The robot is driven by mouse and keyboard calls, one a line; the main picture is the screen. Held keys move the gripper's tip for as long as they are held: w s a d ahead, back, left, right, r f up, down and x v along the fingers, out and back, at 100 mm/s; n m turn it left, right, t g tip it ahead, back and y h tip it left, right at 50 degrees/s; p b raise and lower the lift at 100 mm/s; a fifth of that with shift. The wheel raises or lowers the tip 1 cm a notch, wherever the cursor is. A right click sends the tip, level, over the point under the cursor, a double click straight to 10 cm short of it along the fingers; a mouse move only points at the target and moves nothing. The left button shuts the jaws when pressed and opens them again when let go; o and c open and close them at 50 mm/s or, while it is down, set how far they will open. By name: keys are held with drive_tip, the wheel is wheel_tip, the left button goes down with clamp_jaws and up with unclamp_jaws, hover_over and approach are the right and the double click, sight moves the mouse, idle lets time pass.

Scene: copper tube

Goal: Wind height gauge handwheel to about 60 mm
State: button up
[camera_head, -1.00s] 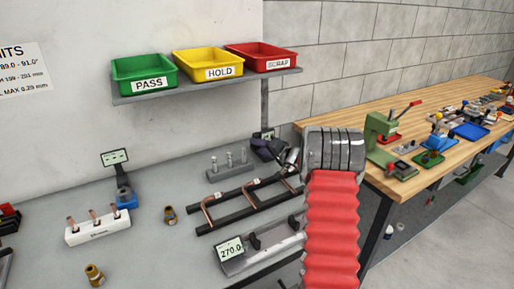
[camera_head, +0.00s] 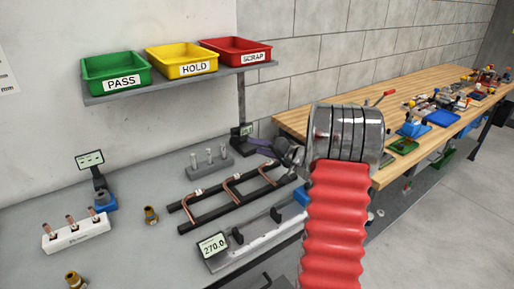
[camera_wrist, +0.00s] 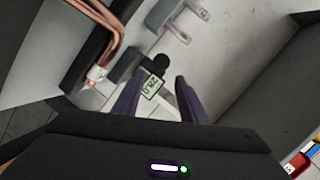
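A small device with a lit display (camera_head: 246,130) stands at the back of the grey bench, beside a tall grey post; it looks like the height gauge. In the wrist view a lit display (camera_wrist: 153,86) with unclear digits and a round black knob (camera_wrist: 160,62) show beyond my fingers. The knob may be the handwheel; I cannot tell for sure. My gripper (camera_wrist: 160,98) is open, its two purple fingers apart with nothing held between them. In the head view my gripper (camera_head: 262,146) is just right of the device, partly hidden by my wrist.
A black rack with copper tubes (camera_head: 228,192) and a grey block with pins (camera_head: 210,160) lie close by. A length gauge reading 270.0 (camera_head: 212,246) is nearer. Green, yellow and red bins (camera_head: 115,75) sit on a shelf above. A wooden bench (camera_head: 440,140) stands right.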

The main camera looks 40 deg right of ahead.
drive_tip(key=s+a+r+n+g+y, duration=0.1)
drive_tip(key=s+a+r+n+g, duration=0.15)
drive_tip(key=a, duration=0.75)
drive_tip(key=s+a+r+n+g+y, duration=0.2)
drive_tip(key=s+a+r, duration=0.1)
drive_tip(key=a, duration=0.7)
drive_tip(key=s+a+r+n+g+y, duration=0.1)
drive_tip(key=s+a+r+n+g, duration=0.15)
drive_tip(key=a, duration=0.75)
drive_tip(key=s+a+n+g+h, duration=0.1)
drive_tip(key=s+a+h, duration=0.2)
drive_tip(key=s, duration=0.9)
drive_tip(key=s+a+n+g+h, duration=0.1)
drive_tip(key=s+a, duration=0.4)
drive_tip(key=s, duration=0.8)
drive_tip(key=shift+a+n+h, duration=0.35)
drive_tip(key=shift+n+h, duration=0.45)
drive_tip(key=shift+h, duration=0.3)
drive_tip(key=shift+s, duration=0.1)
